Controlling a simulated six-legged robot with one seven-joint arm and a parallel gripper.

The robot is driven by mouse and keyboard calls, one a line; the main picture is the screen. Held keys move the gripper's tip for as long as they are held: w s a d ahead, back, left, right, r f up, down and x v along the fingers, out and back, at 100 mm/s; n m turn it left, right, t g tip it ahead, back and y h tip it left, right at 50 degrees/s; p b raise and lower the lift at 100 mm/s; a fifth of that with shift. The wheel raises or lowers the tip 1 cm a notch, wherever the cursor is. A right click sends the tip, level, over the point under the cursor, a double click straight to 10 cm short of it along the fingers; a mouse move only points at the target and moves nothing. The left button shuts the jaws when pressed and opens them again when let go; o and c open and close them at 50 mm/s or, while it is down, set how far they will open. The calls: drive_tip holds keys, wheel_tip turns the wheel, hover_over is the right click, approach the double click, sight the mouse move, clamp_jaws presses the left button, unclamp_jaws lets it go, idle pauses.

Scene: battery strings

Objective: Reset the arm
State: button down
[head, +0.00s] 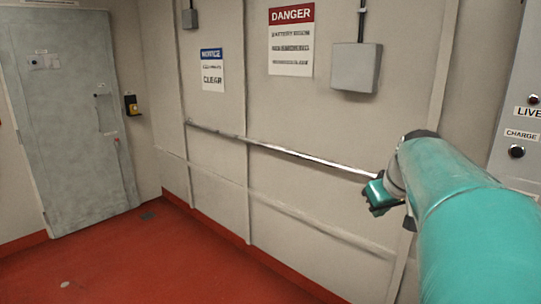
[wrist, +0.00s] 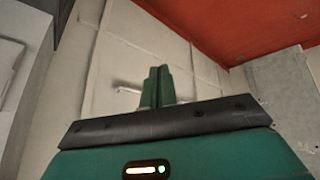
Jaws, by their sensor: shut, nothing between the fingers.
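My gripper (wrist: 158,72) shows in the wrist view as two green fingers lying side by side, closed together with nothing between them. In the head view my teal arm reaches in from the lower right. My gripper (head: 378,195) is at its far end, in front of the wall near the right end of the metal rail, partly hidden by my own wrist. Whether it touches the rail cannot be told.
A metal rail (head: 280,150) runs along the wall. A grey cabinet (head: 516,120) with LIVE and CHARGE labels stands at the right. A grey door (head: 75,125) is at the left. A grey box (head: 356,67) hangs on the wall. The red floor (head: 150,265) is mostly clear.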

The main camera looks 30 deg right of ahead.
drive_tip(key=w+a+f+n+y, duration=0.1)
drive_tip(key=a+f, duration=0.1)
drive_tip(key=a, duration=0.7)
drive_tip(key=w+a+f+n+y, duration=0.1)
drive_tip(key=a+f, duration=0.1)
drive_tip(key=a, duration=0.8)
drive_tip(key=s+a+f, duration=0.3)
drive_tip(key=a, duration=0.4)
drive_tip(key=s+a+f+n+y, duration=0.1)
drive_tip(key=s+a+f, duration=0.3)
drive_tip(key=a, duration=0.4)
drive_tip(key=shift+s+a+f, duration=0.25)
drive_tip(key=shift+a+f, duration=0.05)
drive_tip(key=shift+d, duration=0.2)
